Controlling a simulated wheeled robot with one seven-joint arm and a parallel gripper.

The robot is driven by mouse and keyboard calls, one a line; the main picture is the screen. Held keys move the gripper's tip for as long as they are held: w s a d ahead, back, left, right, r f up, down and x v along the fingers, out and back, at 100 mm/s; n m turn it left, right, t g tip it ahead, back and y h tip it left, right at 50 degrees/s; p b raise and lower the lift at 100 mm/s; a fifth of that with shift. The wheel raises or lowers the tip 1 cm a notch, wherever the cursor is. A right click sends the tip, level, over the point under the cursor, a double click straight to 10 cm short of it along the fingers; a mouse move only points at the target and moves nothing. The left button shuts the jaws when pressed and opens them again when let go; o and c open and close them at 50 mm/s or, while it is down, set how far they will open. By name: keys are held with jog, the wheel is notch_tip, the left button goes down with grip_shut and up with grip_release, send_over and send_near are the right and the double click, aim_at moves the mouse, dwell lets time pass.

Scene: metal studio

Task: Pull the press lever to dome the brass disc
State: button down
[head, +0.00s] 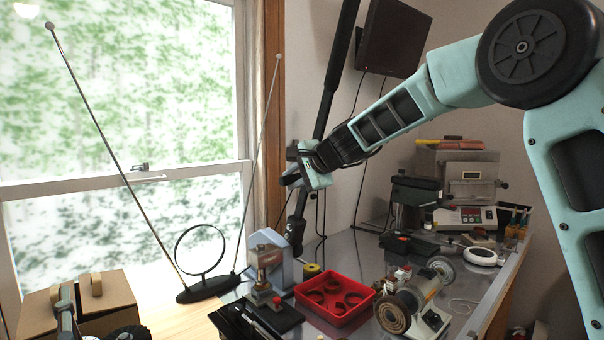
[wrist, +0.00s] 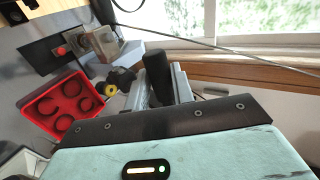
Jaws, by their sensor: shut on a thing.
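My gripper (head: 291,172) is shut on a black bar, taken as the press lever; its dark grip (wrist: 158,72) stands between the fingers in the wrist view. In the head view a long black bar (head: 333,80) runs steeply past my gripper, which hides part of it. Below it, a small press (head: 270,256) with a blue-grey body stands on the bench, beside a black base plate (head: 270,318) with a red knob. The press also shows in the wrist view (wrist: 103,42). I cannot make out the brass disc.
A red tray (head: 348,318) with round pockets sits right of the press, near a small yellow-black spool (head: 312,270). A bench grinder (head: 425,290) stands farther right.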

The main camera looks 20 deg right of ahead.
jog(key=w+a+f+p, duration=0.1)
jog(key=w+a+p, duration=0.2)
jog(key=w+p, duration=0.5)
jog(key=shift+w, duration=0.85)
jog(key=shift+f, duration=0.15)
jog(key=c, duration=1.3)
grip_release()
jog(key=shift+w, duration=0.15)
jog(key=shift+o, duration=0.7)
jog(key=shift+w+f, duration=0.15)
jog(key=shift+w, duration=0.05)
jog(key=shift+a, duration=0.1)
jog(key=shift+s, duration=0.1)
